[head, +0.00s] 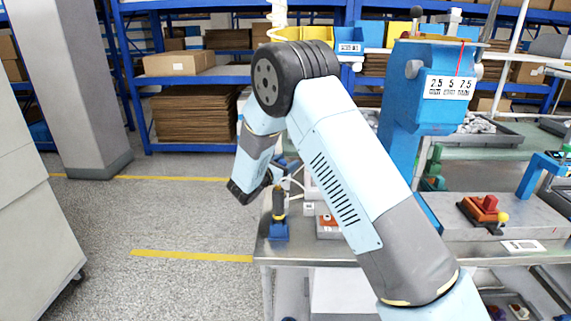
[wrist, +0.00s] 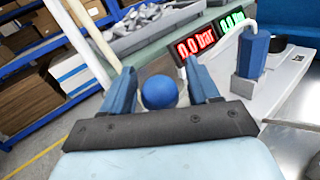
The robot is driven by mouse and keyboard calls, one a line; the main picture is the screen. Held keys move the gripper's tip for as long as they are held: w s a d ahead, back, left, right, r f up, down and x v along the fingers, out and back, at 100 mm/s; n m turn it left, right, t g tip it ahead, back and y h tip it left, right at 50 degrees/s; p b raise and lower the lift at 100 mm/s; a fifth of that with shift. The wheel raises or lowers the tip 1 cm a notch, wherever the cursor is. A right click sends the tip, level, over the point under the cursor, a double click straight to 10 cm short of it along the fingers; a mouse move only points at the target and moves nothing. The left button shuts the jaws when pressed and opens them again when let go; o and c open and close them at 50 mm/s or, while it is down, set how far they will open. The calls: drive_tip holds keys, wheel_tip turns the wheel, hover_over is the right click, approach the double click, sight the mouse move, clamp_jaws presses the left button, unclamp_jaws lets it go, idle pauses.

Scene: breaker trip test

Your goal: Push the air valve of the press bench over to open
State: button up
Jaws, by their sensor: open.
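A round blue knob (wrist: 159,92) shows in the wrist view between the two fingers of my gripper (wrist: 160,74). It looks like the handle of the air valve; its lever and body are hidden behind the gripper. The fingers stand open on either side of the knob, with a visible gap at each; contact cannot be told. A red display (wrist: 195,43) beside it reads 0.0 bar. In the head view the blue press (head: 432,85) stands at the right of the bench (head: 400,251), and my arm hides most of the valve area.
A dark handle with a yellow ring stands in a blue holder (head: 279,231) at the bench's left corner. A red clamp (head: 484,205) sits on the right. A blue block with a white hose (wrist: 251,54) is near my gripper. Open floor (head: 190,220) lies left of the bench.

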clamp_jaws()
idle(0.5)
